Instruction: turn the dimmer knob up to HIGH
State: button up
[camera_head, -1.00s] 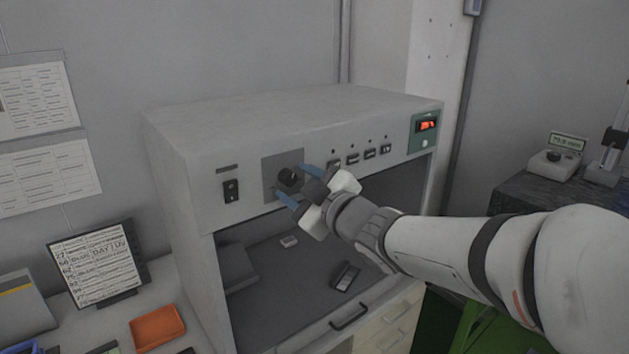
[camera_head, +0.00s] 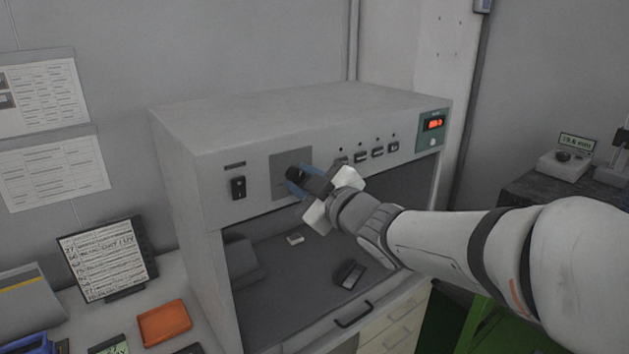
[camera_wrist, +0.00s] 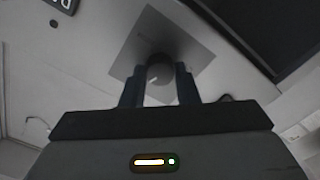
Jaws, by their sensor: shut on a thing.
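The dimmer knob (camera_head: 295,173) is a dark round knob on a grey square plate (camera_head: 280,190) on the front panel of a light grey cabinet (camera_head: 225,205). My gripper (camera_head: 299,179) is at the plate, its blue fingertips closed around the knob. In the wrist view the knob (camera_wrist: 160,72) sits between the two fingers of my gripper (camera_wrist: 159,82), one on each side. A short light pointer line shows on the knob's face. Any scale marks or HIGH label around it cannot be read.
A black rocker switch (camera_head: 238,187) is left of the plate. The cabinet's open bay below holds small items. An orange tray (camera_head: 164,322) stands at lower left.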

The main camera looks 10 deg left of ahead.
jog(key=shift+m, duration=0.4)
jog(key=m+p, duration=0.1)
jog(key=m, duration=0.3)
jog(key=shift+p, duration=0.3)
jog(key=m+p, duration=0.2)
jog(key=m, duration=0.3)
jog(key=m+p, duration=0.2)
jog(key=m, duration=0.3)
jog(key=shift+m, duration=0.4)
jog(key=shift+f+m+p, duration=0.1)
jog(key=shift+m+p, duration=0.65)
jog(key=shift+m, duration=1.35)
jog(key=o, duration=1)
jog(key=shift+c, duration=0.2)
